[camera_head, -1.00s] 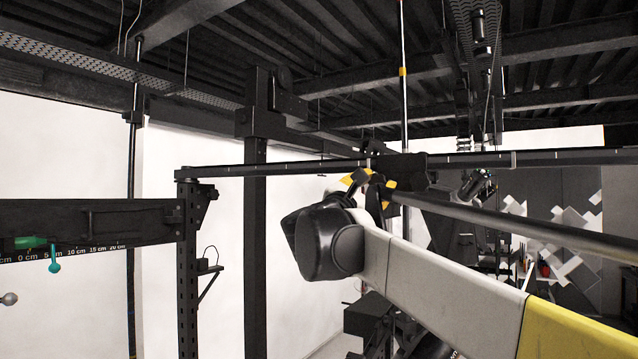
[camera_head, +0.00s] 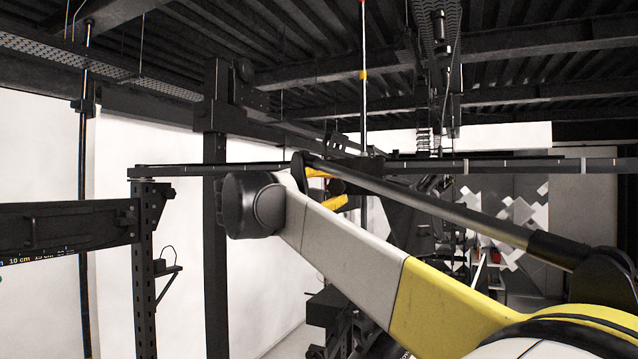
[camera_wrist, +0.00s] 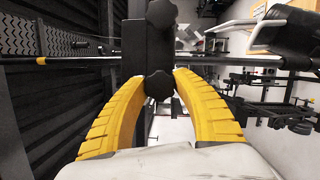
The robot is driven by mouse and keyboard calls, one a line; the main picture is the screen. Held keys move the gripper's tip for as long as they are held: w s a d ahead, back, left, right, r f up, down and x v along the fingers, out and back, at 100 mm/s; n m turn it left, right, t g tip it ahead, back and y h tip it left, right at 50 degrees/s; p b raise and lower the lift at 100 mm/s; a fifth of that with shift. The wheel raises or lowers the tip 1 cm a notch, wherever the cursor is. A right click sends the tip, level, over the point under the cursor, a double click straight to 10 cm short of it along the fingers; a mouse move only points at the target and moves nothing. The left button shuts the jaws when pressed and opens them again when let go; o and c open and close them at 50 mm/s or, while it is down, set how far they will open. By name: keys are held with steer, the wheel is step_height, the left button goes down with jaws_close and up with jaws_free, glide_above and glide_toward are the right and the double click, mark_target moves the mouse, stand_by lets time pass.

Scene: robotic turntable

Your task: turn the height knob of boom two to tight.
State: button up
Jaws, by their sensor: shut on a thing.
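In the wrist view a black lobed knob (camera_wrist: 158,85) sits between the yellow fingertips of my gripper (camera_wrist: 158,80), which is shut on it. A second black knob (camera_wrist: 161,14) shows farther up on the same dark block (camera_wrist: 134,55). In the head view my gripper (camera_head: 322,187) is at the dark boom bar (camera_head: 500,165), near its middle junction. The held knob is hidden there by my arm and fingers. No label shows which boom this is, and I cannot read how tight the knob is.
A thin vertical pole with a yellow band (camera_head: 363,120) rises by the junction. A dark upright post (camera_head: 215,250) and a perforated post with a scaled beam (camera_head: 65,222) stand at left. Dark equipment (camera_head: 335,315) is below my arm.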

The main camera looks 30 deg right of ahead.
steer(key=shift+m, duration=0.6)
steer(key=shift+p, duration=0.3)
steer(key=o, duration=1.2)
steer(key=shift+o, duration=0.2)
steer(key=v, duration=1.2)
steer(key=shift+r, duration=0.3)
